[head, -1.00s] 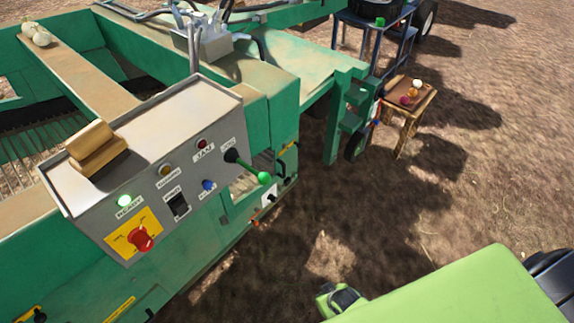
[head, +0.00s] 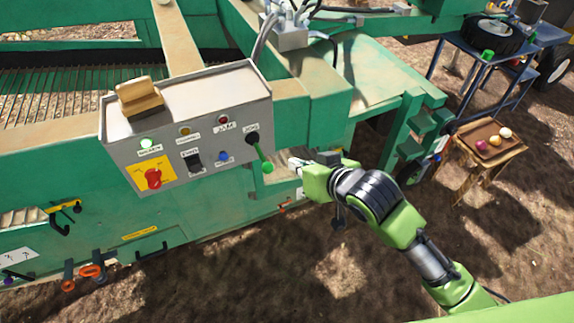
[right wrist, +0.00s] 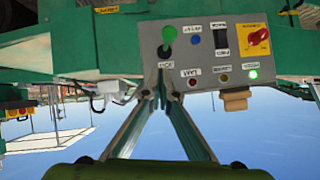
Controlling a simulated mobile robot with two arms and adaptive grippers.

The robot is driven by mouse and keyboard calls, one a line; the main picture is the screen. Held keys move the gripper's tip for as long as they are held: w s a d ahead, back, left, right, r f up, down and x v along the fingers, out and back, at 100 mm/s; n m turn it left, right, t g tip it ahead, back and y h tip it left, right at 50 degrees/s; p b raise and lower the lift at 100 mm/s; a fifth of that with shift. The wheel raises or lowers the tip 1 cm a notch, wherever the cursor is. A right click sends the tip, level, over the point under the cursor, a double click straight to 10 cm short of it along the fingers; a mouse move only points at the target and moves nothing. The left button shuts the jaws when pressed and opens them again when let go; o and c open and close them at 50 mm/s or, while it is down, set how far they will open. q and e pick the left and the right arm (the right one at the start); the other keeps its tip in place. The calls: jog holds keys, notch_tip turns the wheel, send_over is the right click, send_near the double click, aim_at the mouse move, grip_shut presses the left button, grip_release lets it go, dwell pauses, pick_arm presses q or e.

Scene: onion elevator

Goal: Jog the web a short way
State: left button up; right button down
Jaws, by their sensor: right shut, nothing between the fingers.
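The grey control box (head: 215,100) sits on the green machine. Its jog lever (head: 267,167) has a black base and a green knob, and hangs down to the right. In the right wrist view, which is upside down, the lever's green knob (right wrist: 169,33) shows above the fingertips. My right gripper (head: 293,164) is shut and empty, just right of the knob with a small gap in the head view. Its fingers (right wrist: 160,88) meet in front of the box in the right wrist view. The slatted web (head: 75,90) lies behind the box. My left gripper is not in view.
The box carries a lit green lamp (head: 146,143), a red knob on a yellow plate (head: 154,178), a black switch (head: 193,161) and a blue button (head: 223,157). A wooden stand (head: 488,150) with several onions is at right. Bare soil lies in front.

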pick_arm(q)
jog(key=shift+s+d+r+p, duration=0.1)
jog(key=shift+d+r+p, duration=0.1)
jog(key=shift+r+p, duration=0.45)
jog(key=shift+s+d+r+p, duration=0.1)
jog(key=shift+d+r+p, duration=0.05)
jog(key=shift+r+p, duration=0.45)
pick_arm(e)
jog(key=s+a+x, duration=0.1)
jog(key=x, duration=0.9)
jog(key=shift+a+f, duration=0.35)
jog(key=shift+f, duration=0.3)
jog(key=shift+w, duration=0.2)
